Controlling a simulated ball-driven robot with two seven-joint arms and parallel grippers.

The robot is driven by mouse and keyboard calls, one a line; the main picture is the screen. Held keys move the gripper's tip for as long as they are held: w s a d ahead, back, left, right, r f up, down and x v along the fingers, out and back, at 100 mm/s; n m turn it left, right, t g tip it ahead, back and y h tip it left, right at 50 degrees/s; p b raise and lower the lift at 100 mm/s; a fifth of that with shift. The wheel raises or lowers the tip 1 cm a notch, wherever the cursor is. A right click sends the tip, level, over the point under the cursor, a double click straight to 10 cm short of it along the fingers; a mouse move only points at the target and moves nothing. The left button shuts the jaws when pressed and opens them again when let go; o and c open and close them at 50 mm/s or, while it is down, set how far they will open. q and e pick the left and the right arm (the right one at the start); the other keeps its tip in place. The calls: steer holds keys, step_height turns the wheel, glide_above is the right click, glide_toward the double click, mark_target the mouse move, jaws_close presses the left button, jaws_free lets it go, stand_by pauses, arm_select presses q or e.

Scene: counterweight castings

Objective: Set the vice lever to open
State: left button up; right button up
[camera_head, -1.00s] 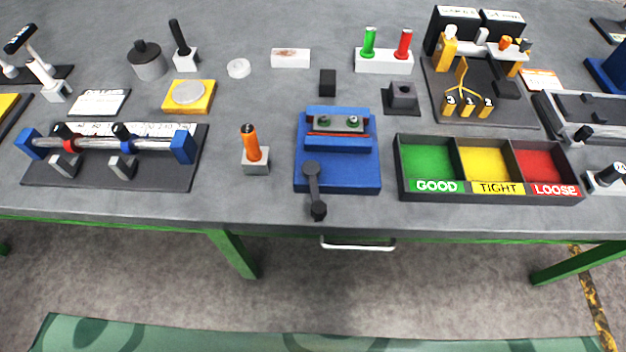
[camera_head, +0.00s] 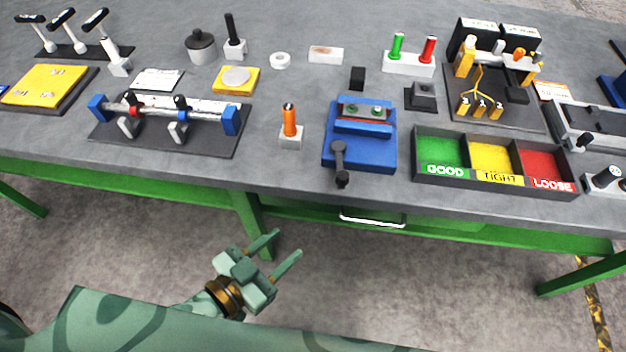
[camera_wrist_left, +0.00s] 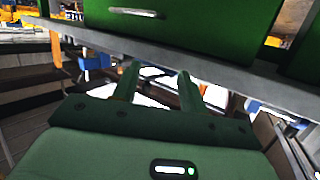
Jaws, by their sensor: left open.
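The blue vice (camera_head: 358,150) sits on the grey bench near its front edge. Its dark lever (camera_head: 340,163) is at the vice's front left, and its knobbed end points toward the front edge. A part with two green-ringed studs sits between the vice jaws. My left gripper (camera_head: 284,247) is open and empty, in front of the bench and to the left of the vice, apart from it. In the left wrist view its two fingers (camera_wrist_left: 158,85) stand apart with nothing between them. My right gripper is not in view.
A three-part tray (camera_head: 483,183) marked GOOD, TIGHT and LOOSE stands right of the vice. An orange-handled tool (camera_head: 290,122) in a block stands left of it. A white drawer handle (camera_head: 372,220) sticks out under the bench edge (camera_head: 300,194).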

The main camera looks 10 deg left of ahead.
arm_select(q)
steer(key=t+h, duration=0.2)
glide_toward(338, 182)
steer(key=b+x, duration=0.2)
steer(key=x, duration=1.1)
steer(key=shift+b, duration=0.3)
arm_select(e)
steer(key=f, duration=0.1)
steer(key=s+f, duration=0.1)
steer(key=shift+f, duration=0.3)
arm_select(q)
jaws_close()
